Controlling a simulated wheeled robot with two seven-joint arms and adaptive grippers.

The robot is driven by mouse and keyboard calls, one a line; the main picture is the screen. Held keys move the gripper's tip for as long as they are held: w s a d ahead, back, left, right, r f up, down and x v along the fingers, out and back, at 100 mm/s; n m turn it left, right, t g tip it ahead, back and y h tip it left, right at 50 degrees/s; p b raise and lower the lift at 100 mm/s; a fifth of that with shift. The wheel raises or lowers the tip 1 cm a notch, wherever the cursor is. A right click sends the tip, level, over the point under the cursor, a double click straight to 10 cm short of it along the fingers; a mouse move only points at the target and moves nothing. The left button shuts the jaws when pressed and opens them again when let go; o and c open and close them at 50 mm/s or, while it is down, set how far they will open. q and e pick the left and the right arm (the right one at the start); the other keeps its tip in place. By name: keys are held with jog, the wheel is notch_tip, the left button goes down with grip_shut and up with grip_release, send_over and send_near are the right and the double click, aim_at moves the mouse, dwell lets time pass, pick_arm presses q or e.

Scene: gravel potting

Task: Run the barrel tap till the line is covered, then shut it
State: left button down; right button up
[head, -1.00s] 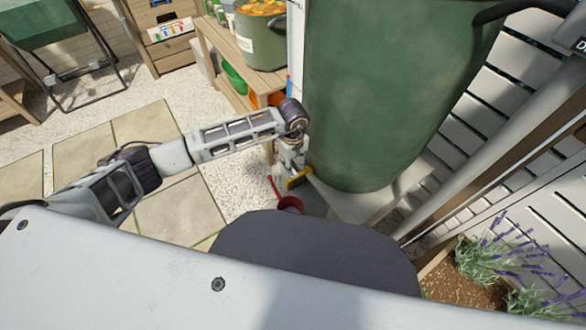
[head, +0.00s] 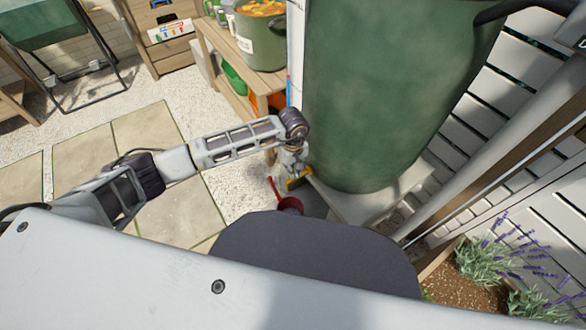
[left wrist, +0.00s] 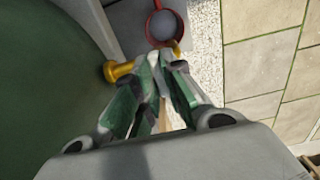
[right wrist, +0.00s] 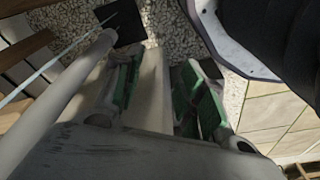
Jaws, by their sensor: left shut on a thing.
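The large green barrel (head: 385,95) stands upright on a pale plinth, and its side fills the left of the left wrist view (left wrist: 35,90). Its brass tap (head: 299,183) sits low on the barrel, and it also shows in the left wrist view (left wrist: 118,70). My left gripper (head: 292,165) is at the tap, its fingers closed together around the tap's handle, which they mostly hide. A red round vessel with a handle (head: 290,204) stands below the tap; its inside looks grey (left wrist: 165,25). I cannot make out a line or water level. My right gripper (right wrist: 160,75) is open and empty.
A wooden shelf (head: 215,45) with a pot of orange things (head: 259,40) stands behind the left arm. Planters with lavender (head: 500,250) lie at the right. Paving (head: 170,205) and gravel are clear at the left.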

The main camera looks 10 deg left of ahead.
jog(key=shift+w+r, duration=0.2)
jog(key=shift+w, duration=0.4)
pick_arm(q)
jog(key=shift+n, duration=0.6)
pick_arm(e)
jog(key=shift+s, duration=0.1)
pick_arm(q)
jog(key=n, duration=0.3)
jog(key=shift+n, duration=2.2)
jog(key=shift+n+p, duration=0.35)
jog(key=shift+n, duration=1.35)
pick_arm(e)
jog(key=shift+s+d+f, duration=0.15)
jog(key=shift+s+f, duration=0.15)
jog(key=shift+f, duration=0.4)
jog(key=shift+s+d+f, duration=0.15)
jog(key=shift+s+f, duration=0.1)
jog(key=shift+f, duration=0.45)
jog(key=shift+w+r, duration=0.1)
jog(key=shift+w, duration=0.1)
